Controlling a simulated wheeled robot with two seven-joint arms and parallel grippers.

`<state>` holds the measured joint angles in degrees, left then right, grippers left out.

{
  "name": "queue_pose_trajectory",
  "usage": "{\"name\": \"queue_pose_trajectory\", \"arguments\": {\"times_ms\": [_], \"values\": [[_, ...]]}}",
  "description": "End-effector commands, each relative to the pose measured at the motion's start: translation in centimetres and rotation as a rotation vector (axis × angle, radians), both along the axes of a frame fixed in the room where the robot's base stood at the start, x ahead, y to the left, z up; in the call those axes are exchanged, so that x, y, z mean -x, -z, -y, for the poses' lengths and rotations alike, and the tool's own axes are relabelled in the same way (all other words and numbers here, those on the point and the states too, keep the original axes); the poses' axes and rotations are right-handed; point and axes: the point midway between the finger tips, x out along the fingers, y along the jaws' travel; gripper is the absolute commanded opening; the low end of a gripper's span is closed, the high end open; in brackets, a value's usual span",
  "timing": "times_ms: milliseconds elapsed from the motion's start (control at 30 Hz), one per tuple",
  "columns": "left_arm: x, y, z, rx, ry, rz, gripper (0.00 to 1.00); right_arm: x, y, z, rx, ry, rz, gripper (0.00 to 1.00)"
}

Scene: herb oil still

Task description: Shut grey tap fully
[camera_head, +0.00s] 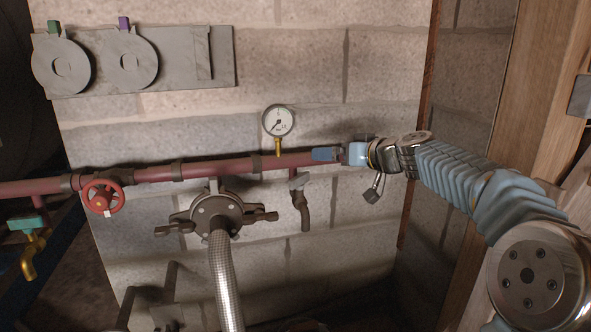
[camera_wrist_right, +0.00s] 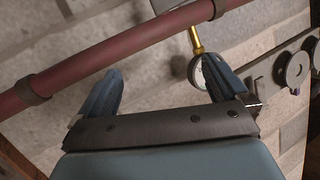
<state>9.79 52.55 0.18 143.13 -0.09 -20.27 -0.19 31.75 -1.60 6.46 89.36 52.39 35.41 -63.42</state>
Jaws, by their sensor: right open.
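The grey tap (camera_head: 299,181) hangs under the red pipe in the head view, with a light grey handle on top and a dark spout curving down. My right gripper (camera_head: 316,154) reaches in from the right at pipe height, above and slightly right of the tap, apart from its handle. In the right wrist view the gripper (camera_wrist_right: 163,82) is open, with nothing between its blue fingers. The tap cannot be made out there. My left gripper is out of view.
The red pipe (camera_head: 153,174) runs along the block wall, with a gauge (camera_head: 278,121) just left of my right gripper. A red valve wheel (camera_head: 103,197), a round flange with a hose (camera_head: 225,270), and a teal-handled brass tap (camera_head: 31,242) are further left. A wooden post stands right.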

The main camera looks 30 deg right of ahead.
Motion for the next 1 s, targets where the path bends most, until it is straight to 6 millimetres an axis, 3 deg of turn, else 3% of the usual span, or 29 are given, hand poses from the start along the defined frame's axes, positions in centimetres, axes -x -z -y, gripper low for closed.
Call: {"name": "queue_pose_trajectory", "arguments": {"times_ms": [33, 133, 300, 467, 800, 1000], "values": [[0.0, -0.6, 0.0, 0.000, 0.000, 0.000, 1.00, 2.0, 0.2, 0.4, 0.075, -0.070, -0.021, 1.00], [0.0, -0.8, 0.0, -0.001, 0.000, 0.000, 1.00, 4.8, 1.0, 0.2, 0.183, -0.202, -0.038, 1.00], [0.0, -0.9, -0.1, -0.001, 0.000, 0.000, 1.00, 6.5, 1.7, -0.2, 0.251, -0.296, -0.039, 1.00], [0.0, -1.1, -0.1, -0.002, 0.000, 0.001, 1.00, 4.6, 2.6, -1.1, 0.252, -0.303, -0.038, 1.00], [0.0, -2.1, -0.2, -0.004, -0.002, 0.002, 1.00, -2.0, 5.4, -3.9, 0.251, -0.302, -0.037, 1.00], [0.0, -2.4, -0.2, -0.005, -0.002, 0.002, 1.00, -4.4, 6.5, -4.8, 0.251, -0.300, -0.037, 1.00]]}}
